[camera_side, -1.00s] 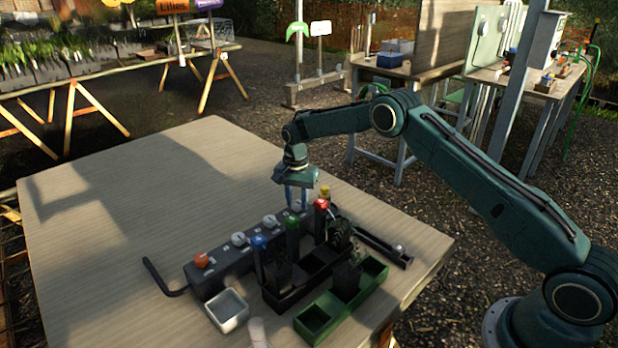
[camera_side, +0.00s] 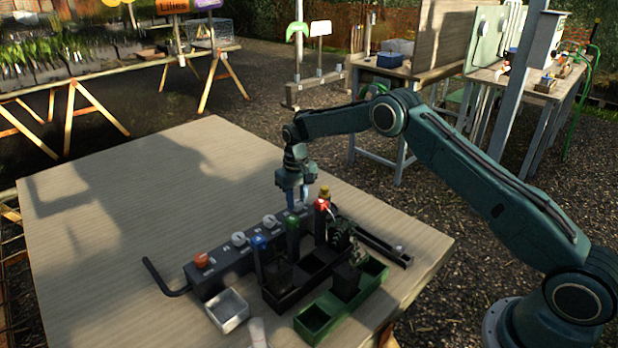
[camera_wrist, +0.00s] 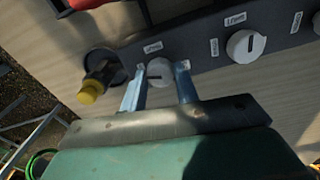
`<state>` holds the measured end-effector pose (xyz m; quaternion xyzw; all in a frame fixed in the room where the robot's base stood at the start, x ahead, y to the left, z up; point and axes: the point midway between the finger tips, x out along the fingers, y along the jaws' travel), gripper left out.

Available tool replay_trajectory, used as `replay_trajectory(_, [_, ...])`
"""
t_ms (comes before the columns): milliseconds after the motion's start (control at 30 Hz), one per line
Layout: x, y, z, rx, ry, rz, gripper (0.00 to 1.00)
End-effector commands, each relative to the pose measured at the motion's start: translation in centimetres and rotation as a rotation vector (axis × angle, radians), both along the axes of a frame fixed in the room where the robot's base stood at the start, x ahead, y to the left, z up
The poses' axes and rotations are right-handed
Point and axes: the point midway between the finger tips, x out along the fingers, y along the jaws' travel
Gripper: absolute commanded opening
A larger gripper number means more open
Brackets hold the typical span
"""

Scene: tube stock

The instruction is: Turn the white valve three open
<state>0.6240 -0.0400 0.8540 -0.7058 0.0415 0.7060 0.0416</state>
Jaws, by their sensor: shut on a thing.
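A dark valve block (camera_side: 222,268) lies on the table with a row of knobs. An orange knob (camera_side: 201,260) is at its near left end. Two white knobs (camera_side: 238,239) (camera_side: 268,220) follow along it. My gripper (camera_side: 297,207) points down at the block's far end. In the wrist view, my gripper (camera_wrist: 158,90) has its two fingers on either side of a white knob (camera_wrist: 158,69) and is shut on it. The dark mark on this knob lies nearly level in the picture. The neighbouring white knob (camera_wrist: 247,44) has a nearly upright mark. The labels are too small to read.
A yellow-topped fitting (camera_wrist: 88,92) stands close to the held knob. Blue, green and red-topped tubes (camera_side: 293,223) stand in a black rack in front of the block. A green tray (camera_side: 318,322) and a metal tray (camera_side: 229,310) are nearer. The table's left side is clear.

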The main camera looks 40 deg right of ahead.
Motion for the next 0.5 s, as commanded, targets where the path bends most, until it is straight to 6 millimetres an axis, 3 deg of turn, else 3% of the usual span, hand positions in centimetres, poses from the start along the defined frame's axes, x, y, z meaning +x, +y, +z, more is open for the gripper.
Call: replay_trajectory(500, [0.02, -0.02, 0.16, 0.0, -0.001, 0.306, 0.07])
